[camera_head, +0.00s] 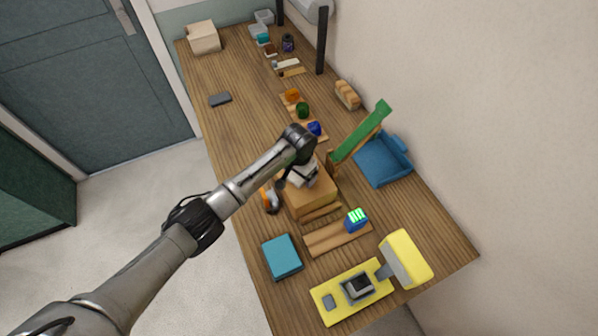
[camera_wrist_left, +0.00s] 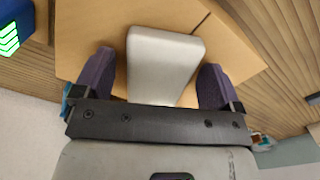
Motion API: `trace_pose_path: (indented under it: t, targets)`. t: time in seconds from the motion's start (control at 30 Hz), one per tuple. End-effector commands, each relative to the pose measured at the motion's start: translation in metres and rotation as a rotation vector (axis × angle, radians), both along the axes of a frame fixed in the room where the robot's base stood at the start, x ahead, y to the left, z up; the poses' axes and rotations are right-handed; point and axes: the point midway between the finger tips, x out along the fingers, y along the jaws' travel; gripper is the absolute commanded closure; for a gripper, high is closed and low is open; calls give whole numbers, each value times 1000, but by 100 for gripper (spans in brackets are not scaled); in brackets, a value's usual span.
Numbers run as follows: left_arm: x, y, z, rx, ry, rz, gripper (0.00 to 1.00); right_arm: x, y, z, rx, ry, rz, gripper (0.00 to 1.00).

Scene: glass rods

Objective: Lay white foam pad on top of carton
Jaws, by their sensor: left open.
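The white foam pad (camera_wrist_left: 163,58) lies flat on the tan carton (camera_wrist_left: 92,40) in the left wrist view. My left gripper (camera_wrist_left: 156,84) is open, with one dark finger on each side of the pad. Small gaps show between the fingers and the pad's sides. In the head view the carton (camera_head: 316,200) stands mid-table, and a bit of the pad (camera_head: 303,179) shows beneath my left wrist. My left fingers are mostly hidden there by the wrist. My right gripper is in neither view.
A green-armed blue holder (camera_head: 384,160) stands right of the carton. Colored pieces (camera_head: 303,110) sit behind. The table's left side is mostly clear.

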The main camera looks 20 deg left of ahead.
Motion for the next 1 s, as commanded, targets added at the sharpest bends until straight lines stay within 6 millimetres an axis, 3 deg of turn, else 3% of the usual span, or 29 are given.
trace_pose_path:
  t: [0.27,0.7,1.0]
  targets:
    - [1,0,7,-1,-3,-1,10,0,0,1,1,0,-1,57]
    - [1,0,82,-2,-5,1,10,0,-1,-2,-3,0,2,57]
    - [1,0,117,-2,-2,0,10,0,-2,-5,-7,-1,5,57]
